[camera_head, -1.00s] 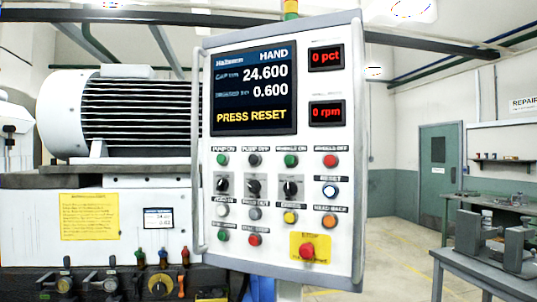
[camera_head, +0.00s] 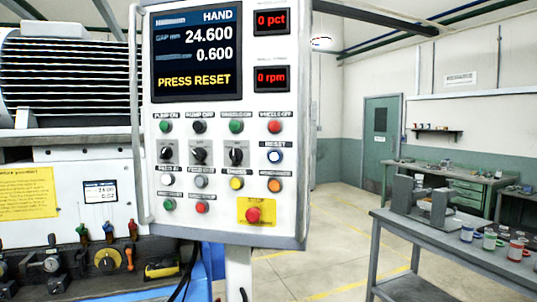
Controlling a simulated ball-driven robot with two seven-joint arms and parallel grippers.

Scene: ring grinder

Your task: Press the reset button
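The reset button (camera_head: 275,157) is a round white-lit button with a dark blue ring on the right side of the control panel (camera_head: 222,220), under a label reading RESET. It sits below the red wheel-off button (camera_head: 274,126) and above an orange button (camera_head: 275,185). Neither of my grippers is in view.
A red emergency button (camera_head: 253,215) on a yellow plate is at the panel's lower right. A vertical handle (camera_head: 136,120) runs along the panel's left edge. A grey table (camera_head: 385,225) with a fixture and small jars stands at right. Open floor lies between.

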